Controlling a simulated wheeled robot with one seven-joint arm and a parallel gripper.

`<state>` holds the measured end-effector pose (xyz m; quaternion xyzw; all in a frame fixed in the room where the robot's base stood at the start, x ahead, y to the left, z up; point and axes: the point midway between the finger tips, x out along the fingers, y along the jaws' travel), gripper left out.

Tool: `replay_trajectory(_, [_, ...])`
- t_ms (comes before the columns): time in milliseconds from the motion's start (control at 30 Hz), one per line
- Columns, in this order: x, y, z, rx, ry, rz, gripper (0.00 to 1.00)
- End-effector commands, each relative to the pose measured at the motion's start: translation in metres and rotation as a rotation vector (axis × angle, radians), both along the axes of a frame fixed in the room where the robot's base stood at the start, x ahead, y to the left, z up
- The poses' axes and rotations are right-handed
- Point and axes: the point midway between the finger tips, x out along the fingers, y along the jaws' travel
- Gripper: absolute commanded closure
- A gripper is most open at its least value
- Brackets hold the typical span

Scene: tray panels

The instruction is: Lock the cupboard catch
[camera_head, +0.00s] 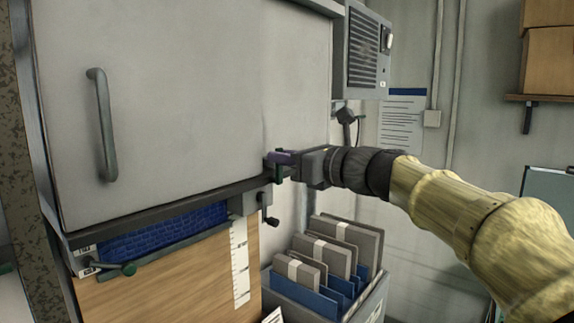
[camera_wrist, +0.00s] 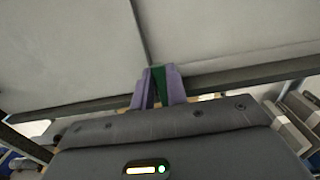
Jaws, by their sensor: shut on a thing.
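The cupboard (camera_head: 200,90) has a broad pale grey door, closed as far as I can see, with a grey bar handle (camera_head: 103,125) at its left. The catch's green lever (camera_head: 278,174) is at the door's lower right corner, largely hidden by my gripper. My gripper (camera_head: 280,158) reaches it from the right. In the wrist view, the two purple fingers of my gripper (camera_wrist: 159,85) are shut on the green lever (camera_wrist: 158,72), one on each side. The catch's base is hidden, so I cannot tell its exact angle.
A dark rail (camera_head: 160,215) runs below the door. A dark crank (camera_head: 269,212) hangs just under the catch. A bin of grey and blue folders (camera_head: 330,270) stands below my arm. A vented box (camera_head: 365,55) is above.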

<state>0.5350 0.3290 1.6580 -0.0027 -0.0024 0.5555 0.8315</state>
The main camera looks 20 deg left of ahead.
Motion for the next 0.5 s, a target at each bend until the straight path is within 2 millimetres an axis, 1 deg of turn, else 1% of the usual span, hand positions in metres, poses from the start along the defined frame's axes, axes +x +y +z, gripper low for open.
replay_trajectory(267, [-0.0003, 0.0001, -0.0007, -0.007, -0.008, 0.000, 1.00])
replay_trajectory(300, [-0.0003, 0.0001, -0.0007, -0.006, -0.007, 0.001, 0.80])
replay_trajectory(367, [-0.0003, 0.0001, -0.0006, -0.006, -0.007, 0.001, 0.68])
replay_trajectory(400, [-0.0002, 0.0001, -0.0006, -0.005, -0.008, 0.000, 0.64])
replay_trajectory(500, [-0.0003, 0.0001, -0.0004, -0.005, -0.007, 0.000, 0.64])
